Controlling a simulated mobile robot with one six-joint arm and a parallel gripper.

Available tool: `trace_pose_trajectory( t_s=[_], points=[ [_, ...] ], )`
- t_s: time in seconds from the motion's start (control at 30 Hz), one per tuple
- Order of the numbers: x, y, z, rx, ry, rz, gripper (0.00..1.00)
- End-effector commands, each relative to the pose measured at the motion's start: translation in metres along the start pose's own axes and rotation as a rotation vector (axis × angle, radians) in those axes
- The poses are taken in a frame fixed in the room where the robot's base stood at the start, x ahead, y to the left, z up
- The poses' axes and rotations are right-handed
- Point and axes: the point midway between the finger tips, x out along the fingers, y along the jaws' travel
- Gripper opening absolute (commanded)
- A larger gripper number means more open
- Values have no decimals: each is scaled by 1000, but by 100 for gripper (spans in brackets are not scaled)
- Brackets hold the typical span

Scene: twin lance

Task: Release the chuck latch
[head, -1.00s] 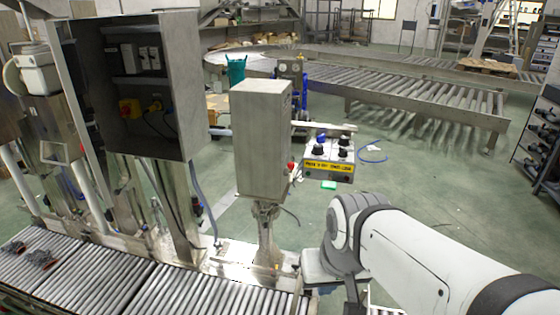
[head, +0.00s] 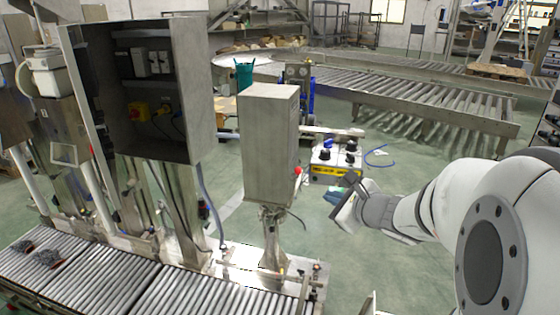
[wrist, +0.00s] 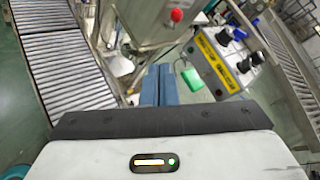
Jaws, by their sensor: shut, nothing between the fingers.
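I cannot pick out a chuck latch by sight. A small control box with a yellow label and black knobs (head: 334,160) stands behind my gripper in the head view. The box also shows in the wrist view (wrist: 217,66) at the upper right. A blue knob or cap shows on its top. My gripper (head: 338,200) is right of the steel cabinet and just below the control box in the head view. Its blue-grey fingers (wrist: 157,85) are together and empty in the wrist view, pointing at the gap between cabinet and box. Contact is not visible.
The grey steel cabinet (head: 268,145) on a post carries a red button (head: 297,170). A larger open electrical cabinet (head: 190,90) stands to its left. Roller conveyors (head: 100,275) run along the front left. A green object (wrist: 192,79) lies beyond the fingers.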

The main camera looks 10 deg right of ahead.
Motion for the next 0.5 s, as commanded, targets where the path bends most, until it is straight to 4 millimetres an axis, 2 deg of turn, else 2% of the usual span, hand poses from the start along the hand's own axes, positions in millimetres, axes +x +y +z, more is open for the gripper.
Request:
trace_pose_trajectory(
  t_s=[0.13, 0.5],
  points=[
    [1, -15, -10, 92, 9, -58, 0],
    [1, -17, -10, 104, 8, -67, 0]
  ],
)
